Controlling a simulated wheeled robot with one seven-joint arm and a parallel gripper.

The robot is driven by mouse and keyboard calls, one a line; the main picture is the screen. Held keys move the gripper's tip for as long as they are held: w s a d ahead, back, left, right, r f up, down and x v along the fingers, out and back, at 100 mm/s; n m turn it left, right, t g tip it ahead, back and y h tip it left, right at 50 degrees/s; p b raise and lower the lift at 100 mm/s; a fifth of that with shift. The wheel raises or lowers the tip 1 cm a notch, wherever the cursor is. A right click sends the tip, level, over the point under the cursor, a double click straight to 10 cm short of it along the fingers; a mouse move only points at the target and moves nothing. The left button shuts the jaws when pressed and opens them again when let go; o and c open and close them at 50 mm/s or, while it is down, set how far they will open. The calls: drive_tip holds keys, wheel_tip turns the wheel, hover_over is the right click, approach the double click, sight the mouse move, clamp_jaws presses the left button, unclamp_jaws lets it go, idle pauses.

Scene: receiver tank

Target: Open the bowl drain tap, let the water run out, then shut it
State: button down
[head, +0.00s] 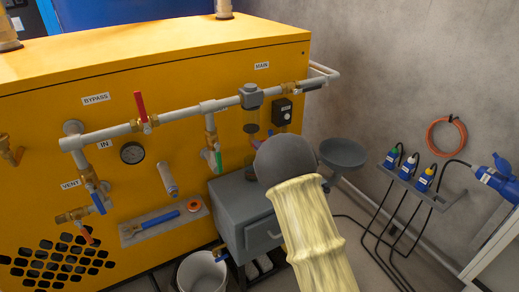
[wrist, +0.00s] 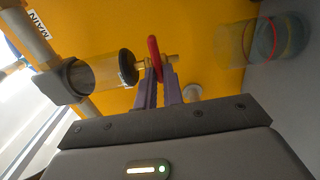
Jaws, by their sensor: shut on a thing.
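The clear bowl (head: 251,118) hangs under a grey filter head (head: 250,96) on the yellow cabinet. In the wrist view the bowl (wrist: 102,73) ends in a dark cap. A brass drain tap (wrist: 142,65) with a red handle (wrist: 154,55) sits at that end. The handle lies across the bowl's axis. My gripper (wrist: 160,77) has its purple fingers around the lower part of the red handle and is shut on it. In the head view my own wrist hides most of the gripper and the tap. I see no water stream; the bowl's water level is unclear.
A white bucket (head: 200,273) stands on the floor at the cabinet's front. A grey drawer unit (head: 240,212) is below the bowl. A red bypass lever (head: 141,106) and a green-handled valve (head: 217,158) are to the left. A round grey dish (head: 343,153) is right of my wrist.

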drive_tip(key=c, duration=1.5)
unclamp_jaws()
drive_tip(key=p+v, duration=0.2)
drive_tip(key=v, duration=1.5)
drive_tip(key=shift+s+d, duration=0.15)
drive_tip(key=shift+s, duration=0.05)
